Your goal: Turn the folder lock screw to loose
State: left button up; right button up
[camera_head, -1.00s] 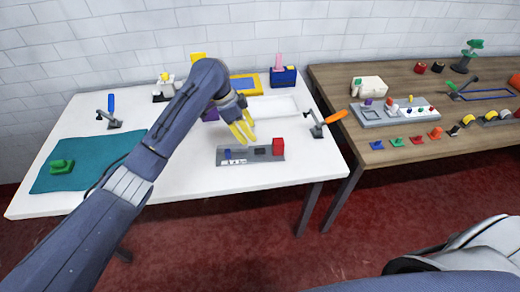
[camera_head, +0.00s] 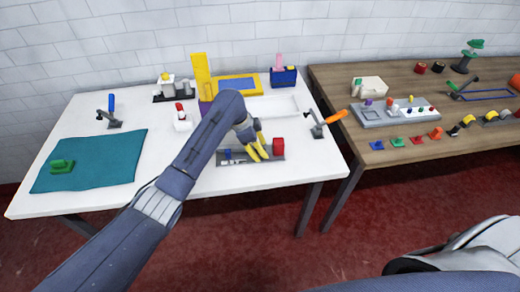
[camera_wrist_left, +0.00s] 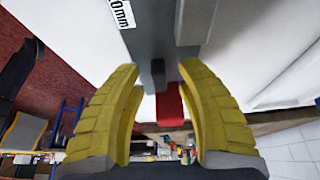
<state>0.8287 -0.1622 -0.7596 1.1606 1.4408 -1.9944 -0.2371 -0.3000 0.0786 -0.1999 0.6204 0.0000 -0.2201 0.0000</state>
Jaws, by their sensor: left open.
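A grey gauge-like fixture (camera_head: 226,159) lies near the front edge of the white table, with a red block (camera_head: 279,146) at its right end and small blue parts on its left half. My left gripper (camera_head: 262,151) is over it, just left of the red block, with its yellow fingers pointing down. In the left wrist view the left gripper (camera_wrist_left: 160,70) is open. A small dark post (camera_wrist_left: 158,76) shows between its fingertips, apart from both, with the red block (camera_wrist_left: 170,104) beyond. I cannot tell which part is the folder lock screw. My right gripper is not in view.
A lever with an orange handle (camera_head: 335,117) stands right of the fixture. A teal cloth (camera_head: 110,150) with a green piece (camera_head: 62,166) lies at left. A white tray (camera_head: 290,104) and yellow parts stand behind. A wooden table (camera_head: 400,84) adjoins at right.

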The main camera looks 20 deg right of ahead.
pick_arm(q)
jog(key=shift+o, duration=0.3)
grip_shut()
jog(key=n+t, duration=0.1)
jog(key=n, duration=0.2)
jog(key=n+t, duration=0.1)
jog(key=n, duration=0.3)
jog(key=shift+n+t, duration=0.3)
jog(key=shift+t, duration=0.1)
jog(key=n+t+y, duration=0.1)
jog(key=n, duration=0.3)
jog(key=shift+n+t+y, duration=0.5)
jog(key=shift+n+y, duration=0.3)
jog(key=shift+n, duration=1.1)
